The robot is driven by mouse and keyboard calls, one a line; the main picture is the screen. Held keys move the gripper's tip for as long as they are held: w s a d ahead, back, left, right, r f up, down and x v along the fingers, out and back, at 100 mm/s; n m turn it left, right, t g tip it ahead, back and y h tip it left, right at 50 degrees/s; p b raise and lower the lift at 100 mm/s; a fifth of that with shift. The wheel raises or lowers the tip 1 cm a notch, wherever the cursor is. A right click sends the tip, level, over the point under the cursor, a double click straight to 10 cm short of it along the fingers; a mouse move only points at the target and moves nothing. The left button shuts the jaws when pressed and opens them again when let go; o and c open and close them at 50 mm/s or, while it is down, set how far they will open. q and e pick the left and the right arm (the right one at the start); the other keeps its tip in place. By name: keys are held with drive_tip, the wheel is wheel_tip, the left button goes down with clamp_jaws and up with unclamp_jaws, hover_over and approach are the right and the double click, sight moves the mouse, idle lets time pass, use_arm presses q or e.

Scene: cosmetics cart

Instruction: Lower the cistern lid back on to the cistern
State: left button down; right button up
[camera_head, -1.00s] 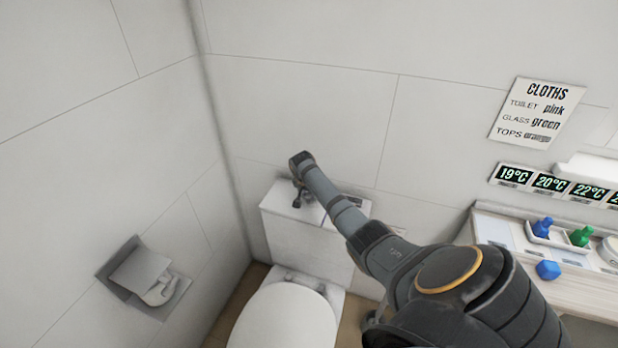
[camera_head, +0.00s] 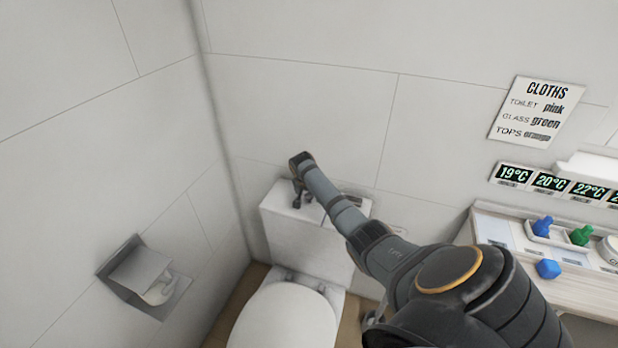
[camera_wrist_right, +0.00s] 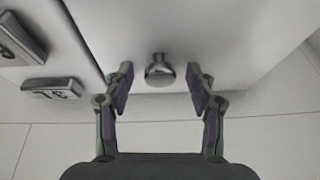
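The white cistern lid (camera_head: 278,199) lies on top of the white cistern (camera_head: 300,245) behind the toilet; I see no clear gap between them. My right gripper (camera_head: 298,203) is over the lid, pointing down, partly hidden by my own arm. In the right wrist view the lid (camera_wrist_right: 225,30) fills the top of the picture, with a round chrome knob (camera_wrist_right: 159,72) on it. The open fingers of the right gripper (camera_wrist_right: 158,80) stand on either side of the knob, apart from it. My left gripper is not in view.
The toilet's closed white seat cover (camera_head: 285,318) is in front of the cistern. A paper holder (camera_head: 145,275) is on the left wall. Small label plates (camera_wrist_right: 52,88) show in the right wrist view.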

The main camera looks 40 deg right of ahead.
drive_tip(key=shift+s+f, duration=0.1)
drive_tip(key=shift+f, duration=0.05)
drive_tip(key=v, duration=1.2)
idle(0.3)
